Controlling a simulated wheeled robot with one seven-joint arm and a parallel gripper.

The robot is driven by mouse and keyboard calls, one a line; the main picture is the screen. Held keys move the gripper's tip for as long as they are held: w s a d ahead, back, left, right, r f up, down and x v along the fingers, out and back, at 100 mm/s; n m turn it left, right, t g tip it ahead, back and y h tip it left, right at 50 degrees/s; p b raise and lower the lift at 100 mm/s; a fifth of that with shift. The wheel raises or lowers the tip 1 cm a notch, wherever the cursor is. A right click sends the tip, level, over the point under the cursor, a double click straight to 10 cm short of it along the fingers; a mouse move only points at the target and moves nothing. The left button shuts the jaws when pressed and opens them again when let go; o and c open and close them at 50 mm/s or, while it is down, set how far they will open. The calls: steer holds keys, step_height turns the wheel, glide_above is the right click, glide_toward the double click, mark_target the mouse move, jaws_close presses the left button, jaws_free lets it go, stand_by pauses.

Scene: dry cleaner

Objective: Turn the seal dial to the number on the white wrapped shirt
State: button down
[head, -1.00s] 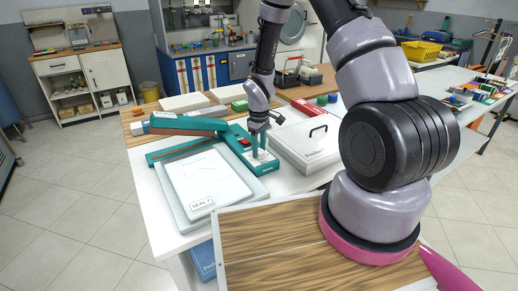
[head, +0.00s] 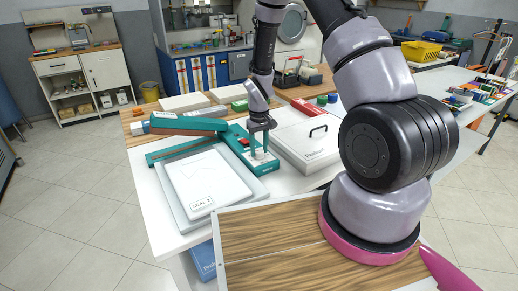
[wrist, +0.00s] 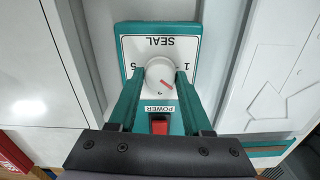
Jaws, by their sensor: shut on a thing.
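The white wrapped shirt (head: 205,178) lies flat on the tray at the left of the table. Its tag (head: 202,203) reads SEAL and a small digit that looks like 2. The teal sealer's control box (head: 262,170) stands just right of it. In the wrist view the seal dial (wrist: 158,72) is a round white knob on a white plate, seen upside down, with 5 at left and 1 at right. Its red mark points to the lower right. My gripper (wrist: 160,80) is shut on the dial, one teal finger on each side. The fingers partly hide the plate's numbers.
A red power switch (wrist: 159,125) sits close below the dial, between my fingers in the wrist view. The sealer's raised teal arm (head: 188,124) is at left. A white lidded case (head: 305,145) with a black handle lies close at right.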

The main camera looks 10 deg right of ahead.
mark_target(259, 151)
steer(key=shift+c, duration=1.7)
jaws_free()
steer(key=shift+r, duration=0.15)
step_height(259, 151, up, 11)
steer(key=shift+f, duration=0.2)
steer(key=shift+r, duration=0.1)
